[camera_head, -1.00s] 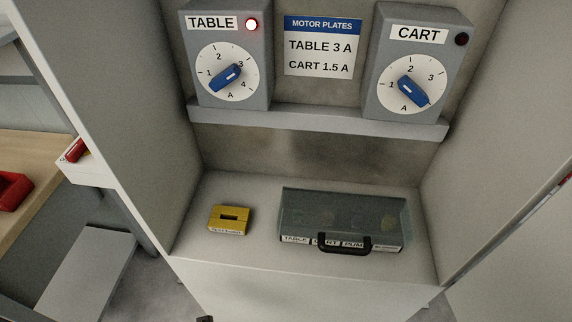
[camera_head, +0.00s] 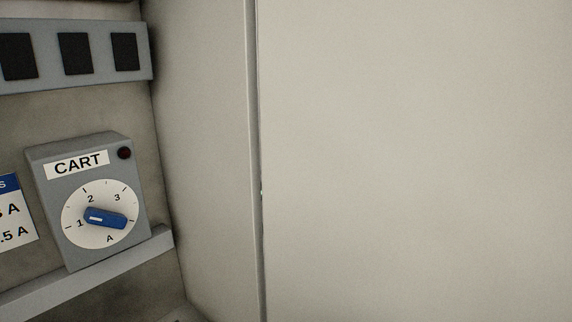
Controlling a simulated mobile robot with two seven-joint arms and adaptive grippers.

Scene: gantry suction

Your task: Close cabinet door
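The cabinet door (camera_head: 415,160) is a large plain pale panel that fills the right part of the head view. It stands open beside the cabinet's right side wall (camera_head: 205,130), with a narrow vertical seam between them. The cabinet interior is exposed at the left. No handle shows on the visible part of the door. Neither of my grippers is in view.
Inside the cabinet, a grey CART box (camera_head: 125,205) with a blue dial knob (camera_head: 105,218) and a dark lamp sits on a ledge (camera_head: 90,275). A grey strip (camera_head: 95,78) with dark square panels is above it. Part of a MOTOR PLATES sign (camera_head: 14,215) shows at the left edge.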

